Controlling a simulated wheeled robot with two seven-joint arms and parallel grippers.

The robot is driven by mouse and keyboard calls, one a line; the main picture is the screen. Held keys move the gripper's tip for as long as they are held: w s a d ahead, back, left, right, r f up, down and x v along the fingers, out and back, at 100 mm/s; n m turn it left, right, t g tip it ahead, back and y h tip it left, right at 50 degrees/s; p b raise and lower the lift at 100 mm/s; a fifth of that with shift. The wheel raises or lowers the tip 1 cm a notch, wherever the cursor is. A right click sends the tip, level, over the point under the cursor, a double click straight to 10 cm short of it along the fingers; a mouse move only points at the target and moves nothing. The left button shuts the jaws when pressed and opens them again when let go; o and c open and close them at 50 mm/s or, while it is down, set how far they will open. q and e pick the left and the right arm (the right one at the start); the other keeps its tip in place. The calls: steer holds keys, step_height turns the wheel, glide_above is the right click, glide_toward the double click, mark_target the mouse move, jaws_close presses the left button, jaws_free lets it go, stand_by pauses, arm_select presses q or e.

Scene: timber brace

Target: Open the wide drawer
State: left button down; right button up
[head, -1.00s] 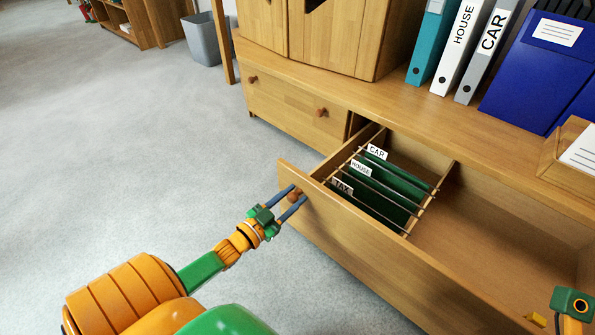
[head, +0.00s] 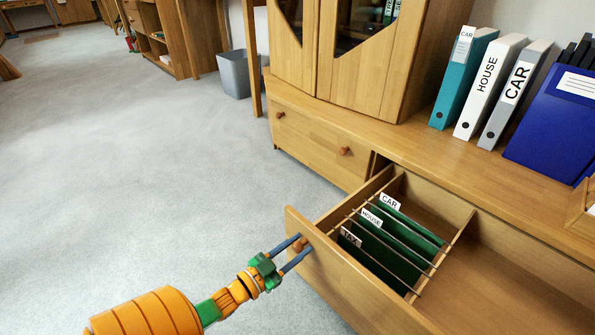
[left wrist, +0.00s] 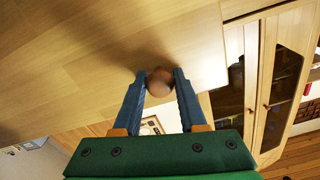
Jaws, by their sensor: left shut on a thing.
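The wide drawer (head: 335,275) stands pulled out from the low wooden cabinet. Its inside shows green hanging files (head: 385,250) with CAR, HOUSE and TAX labels on rails at the left end, and bare floor to the right. My left gripper (head: 297,247) is shut on the round wooden knob at the drawer front's left part. The left wrist view shows the knob (left wrist: 159,82) between the two blue fingers, against the drawer front (left wrist: 85,60). My right gripper is not in view.
A narrower drawer (head: 310,142) with two knobs is shut to the left. Binders (head: 488,88) and a blue folder (head: 555,125) stand on the cabinet top. A grey bin (head: 236,74) stands further back. The grey floor at left is clear.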

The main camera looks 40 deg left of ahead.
arm_select(q)
steer(key=shift+c, duration=2.3)
jaws_free()
steer(key=s, duration=0.2)
steer(key=s+p, duration=0.1)
steer(key=s, duration=0.1)
steer(key=s+p, duration=0.1)
steer(key=s, duration=0.1)
steer(key=shift+s+a, duration=0.25)
steer(key=shift+s, duration=0.3)
